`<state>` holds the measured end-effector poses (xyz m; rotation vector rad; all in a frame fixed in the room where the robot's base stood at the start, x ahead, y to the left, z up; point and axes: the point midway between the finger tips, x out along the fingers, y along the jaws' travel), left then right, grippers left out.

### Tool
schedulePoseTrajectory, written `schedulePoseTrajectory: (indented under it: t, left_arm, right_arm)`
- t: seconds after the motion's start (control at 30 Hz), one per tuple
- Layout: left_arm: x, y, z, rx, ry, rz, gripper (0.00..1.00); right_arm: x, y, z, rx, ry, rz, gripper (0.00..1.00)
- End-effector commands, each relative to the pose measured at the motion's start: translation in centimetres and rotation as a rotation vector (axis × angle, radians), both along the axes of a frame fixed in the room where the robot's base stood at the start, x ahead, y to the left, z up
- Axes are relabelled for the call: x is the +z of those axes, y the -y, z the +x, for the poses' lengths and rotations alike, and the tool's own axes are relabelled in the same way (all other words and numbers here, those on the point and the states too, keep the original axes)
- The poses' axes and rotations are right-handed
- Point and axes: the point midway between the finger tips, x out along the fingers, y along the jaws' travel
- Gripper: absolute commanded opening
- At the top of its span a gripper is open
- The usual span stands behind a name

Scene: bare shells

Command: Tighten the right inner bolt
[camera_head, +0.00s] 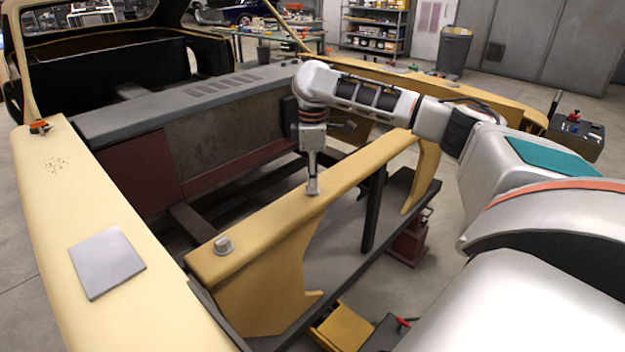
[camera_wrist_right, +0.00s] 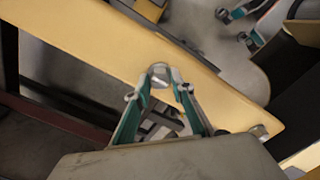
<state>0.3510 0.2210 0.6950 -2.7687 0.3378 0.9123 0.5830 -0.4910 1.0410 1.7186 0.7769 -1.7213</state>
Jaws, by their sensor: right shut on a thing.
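My right gripper (camera_head: 313,190) points down onto the yellow beam, shut on a small grey bolt (camera_wrist_right: 160,77) held between its fingertips in the right wrist view. The bolt is mostly hidden by the fingers in the head view. A second grey bolt (camera_head: 223,244) stands free on the same beam, nearer the left fender; it also shows at the beam's lower right in the right wrist view (camera_wrist_right: 260,131). My left gripper (camera_wrist_right: 235,27) shows at the upper right of the right wrist view, its fingers apart and empty. It is outside the head view.
The yellow beam (camera_head: 265,222) crosses the open front of the car shell. A flat grey plate (camera_head: 106,262) lies on the left fender. A yellow box (camera_head: 342,327) is on the floor below.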

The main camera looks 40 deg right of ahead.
Motion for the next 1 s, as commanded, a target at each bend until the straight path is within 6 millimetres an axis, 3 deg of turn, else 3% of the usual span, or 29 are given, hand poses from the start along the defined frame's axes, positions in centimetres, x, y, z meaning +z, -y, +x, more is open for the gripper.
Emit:
schedulePoseTrajectory:
  t: [0.53, 0.57, 0.6, 0.63, 1.0]
  left_arm:
    - [-0.02, -0.17, -0.08, -0.004, -0.001, 0.005, 0.4]
    - [-0.03, -0.21, -0.09, -0.005, -0.001, 0.005, 0.4]
    - [-0.04, -0.27, -0.1, -0.006, -0.001, 0.007, 0.4]
    - [-0.05, -0.29, -0.1, -0.007, -0.001, 0.008, 0.4]
    - [-0.09, -0.23, -0.04, -0.001, -0.001, 0.004, 0.4]
  right_arm:
    - [0.53, 0.13, 0.28, -0.032, 0.012, 0.0, 0.01]
    - [0.53, 0.13, 0.28, -0.032, 0.012, 0.0, 0.25]
    - [0.52, 0.12, 0.27, -0.032, 0.011, -0.001, 0.35]
    - [0.49, 0.12, 0.26, -0.032, 0.011, 0.0, 0.4]
    - [0.39, 0.04, 0.12, -0.029, 0.005, 0.0, 0.4]
